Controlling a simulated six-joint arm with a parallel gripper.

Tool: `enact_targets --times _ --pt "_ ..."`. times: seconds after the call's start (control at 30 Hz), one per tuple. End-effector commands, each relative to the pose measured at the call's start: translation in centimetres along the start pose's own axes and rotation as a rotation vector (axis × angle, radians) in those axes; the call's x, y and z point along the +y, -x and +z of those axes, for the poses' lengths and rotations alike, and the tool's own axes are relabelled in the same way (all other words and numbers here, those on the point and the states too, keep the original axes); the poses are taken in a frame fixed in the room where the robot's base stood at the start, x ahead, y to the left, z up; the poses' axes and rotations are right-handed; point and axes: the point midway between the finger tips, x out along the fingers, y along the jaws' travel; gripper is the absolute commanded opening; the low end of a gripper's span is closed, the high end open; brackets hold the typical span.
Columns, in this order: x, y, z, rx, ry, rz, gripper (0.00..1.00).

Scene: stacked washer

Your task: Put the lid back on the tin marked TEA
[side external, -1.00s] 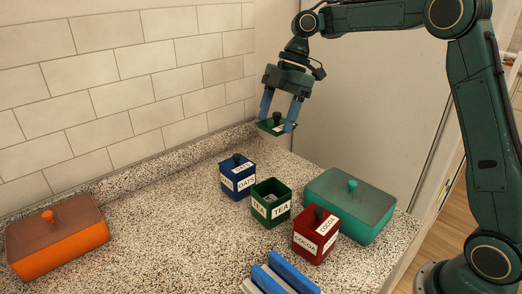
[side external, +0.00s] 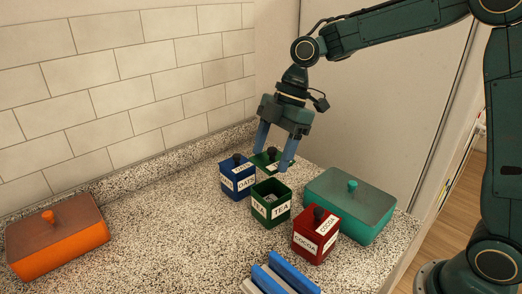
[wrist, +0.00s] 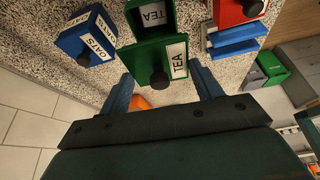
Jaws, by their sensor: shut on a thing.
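The open green tin marked TEA (side external: 270,208) stands upright on the counter, its top uncovered. It also shows in the wrist view (wrist: 152,14), partly hidden behind the lid. The green lid (side external: 264,159) has a dark knob and, in the wrist view (wrist: 150,58), a TEA label. My gripper (side external: 273,161) is shut on the lid, with one finger at each side of it. The lid is held above and behind the tin, apart from it, and looks somewhat tilted.
The lidded blue OATS tin (side external: 237,178) stands close on the left. The lidded red COCOA tin (side external: 316,236) and a teal lidded box (side external: 349,208) are on the right. A blue slotted rack (side external: 282,275) is in front. An orange lidded box (side external: 56,246) stands far left, with clear counter between.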

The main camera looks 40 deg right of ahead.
Motion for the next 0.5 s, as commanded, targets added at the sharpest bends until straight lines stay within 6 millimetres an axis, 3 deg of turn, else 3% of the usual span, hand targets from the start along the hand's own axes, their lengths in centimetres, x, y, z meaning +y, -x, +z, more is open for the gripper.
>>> enact_targets --times 0.5 --pt "0.0 -2.1 0.9 0.001 0.0 -0.003 0.43"
